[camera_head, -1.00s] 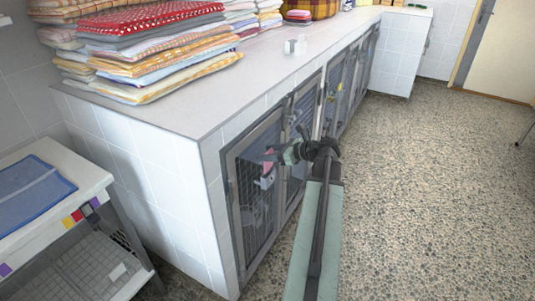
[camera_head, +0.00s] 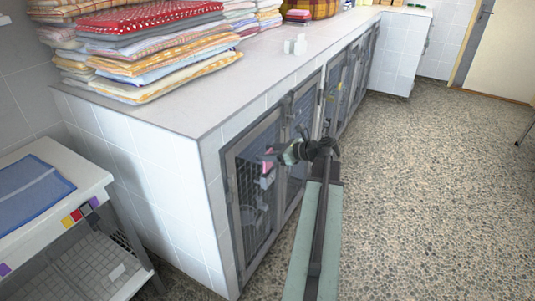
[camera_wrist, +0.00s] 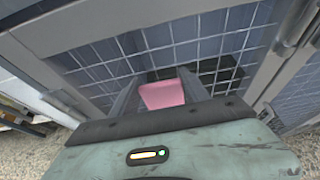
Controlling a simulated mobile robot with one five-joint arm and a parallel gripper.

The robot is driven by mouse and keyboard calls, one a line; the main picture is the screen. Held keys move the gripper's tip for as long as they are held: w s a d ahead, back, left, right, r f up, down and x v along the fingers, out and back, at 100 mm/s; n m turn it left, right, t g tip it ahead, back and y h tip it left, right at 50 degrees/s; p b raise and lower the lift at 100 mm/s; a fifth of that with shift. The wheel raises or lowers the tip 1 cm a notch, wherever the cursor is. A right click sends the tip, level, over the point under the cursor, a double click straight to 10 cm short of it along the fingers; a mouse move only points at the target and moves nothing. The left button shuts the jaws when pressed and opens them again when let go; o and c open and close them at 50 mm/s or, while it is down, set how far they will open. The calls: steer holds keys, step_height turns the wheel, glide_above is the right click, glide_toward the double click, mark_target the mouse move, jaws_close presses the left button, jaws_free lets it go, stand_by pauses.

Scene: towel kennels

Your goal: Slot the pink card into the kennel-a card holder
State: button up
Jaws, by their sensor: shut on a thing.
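The pink card (camera_head: 267,162) is held upright in front of the mesh door of the nearest kennel. It also shows in the wrist view (camera_wrist: 163,95), between the two fingers. My gripper (camera_head: 272,156) is shut on it, and its fingers reach toward the door from the right. A small pale holder (camera_head: 266,181) is on the door just below the card in the head view. I cannot tell whether the card touches it or stands apart from it. In the wrist view the holder is not clearly visible.
The nearest kennel door (camera_head: 250,215) has a grey frame and wire mesh. Folded towels (camera_head: 165,70) are stacked on the white counter (camera_head: 215,105). A white trolley (camera_head: 85,185) with a blue mat stands at left. The speckled floor (camera_head: 430,190) at right is clear.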

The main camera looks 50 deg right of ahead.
mark_target(269, 164)
steer(key=shift+f, duration=0.15)
steer(key=shift+f+b, duration=0.35)
steer(key=shift+b, duration=0.15)
steer(key=shift+f+b, duration=2.25)
steer(key=o, duration=1.4)
steer(key=p+v, duration=0.3)
steer(key=v, duration=0.4)
steer(key=shift+s+d+r, duration=0.1)
steer(key=shift+s+r, duration=0.05)
steer(key=shift+s, duration=0.2)
